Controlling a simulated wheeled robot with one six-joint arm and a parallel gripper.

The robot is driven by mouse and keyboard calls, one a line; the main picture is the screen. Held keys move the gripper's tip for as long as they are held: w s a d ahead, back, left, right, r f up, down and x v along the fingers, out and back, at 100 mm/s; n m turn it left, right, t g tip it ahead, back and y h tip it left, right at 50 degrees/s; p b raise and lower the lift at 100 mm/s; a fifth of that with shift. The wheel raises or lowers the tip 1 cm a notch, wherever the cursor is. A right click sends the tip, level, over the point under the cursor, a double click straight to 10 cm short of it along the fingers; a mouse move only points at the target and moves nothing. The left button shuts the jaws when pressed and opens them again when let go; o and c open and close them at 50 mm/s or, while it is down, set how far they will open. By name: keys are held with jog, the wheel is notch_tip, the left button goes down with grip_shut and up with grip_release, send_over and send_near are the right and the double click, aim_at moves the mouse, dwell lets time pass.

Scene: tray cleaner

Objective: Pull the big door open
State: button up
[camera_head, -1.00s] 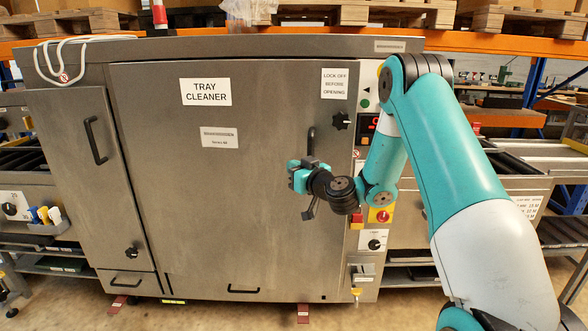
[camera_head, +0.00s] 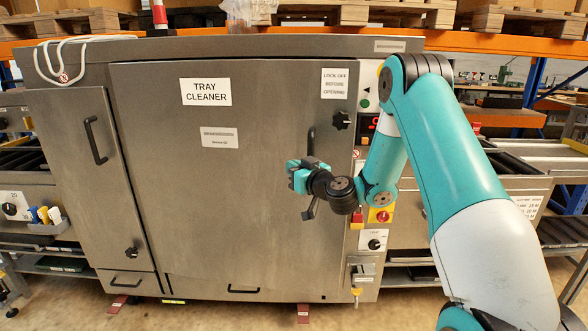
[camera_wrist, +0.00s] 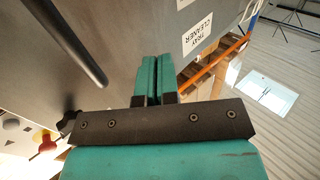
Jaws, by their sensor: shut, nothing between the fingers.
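The big door (camera_head: 235,210) is the wide steel front panel marked TRAY CLEANER, and it looks closed in the head view. Its black upright handle (camera_head: 311,138) is near the right edge, partly hidden behind my gripper (camera_head: 298,176). My gripper is in front of the handle's middle, its teal fingers pointing left. In the wrist view my gripper (camera_wrist: 149,72) has its two fingers together with nothing between them. The dark handle bar (camera_wrist: 72,40) passes to the left of the fingers, apart from them. The door face (camera_wrist: 125,20) lies beyond. Contact with the handle cannot be told.
A black star knob (camera_head: 341,120) sits above right of the handle. A control strip with a red-yellow emergency stop (camera_head: 381,215) is right of the door. A narrower door (camera_head: 75,180) with its own handle is at left. Floor shows below the machine.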

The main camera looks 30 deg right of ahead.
jog(key=o, duration=0.5)
jog(key=s+d+b, duration=0.1)
jog(key=s+b, duration=1.6)
jog(key=b, duration=0.2)
jog(key=shift+s, duration=0.2)
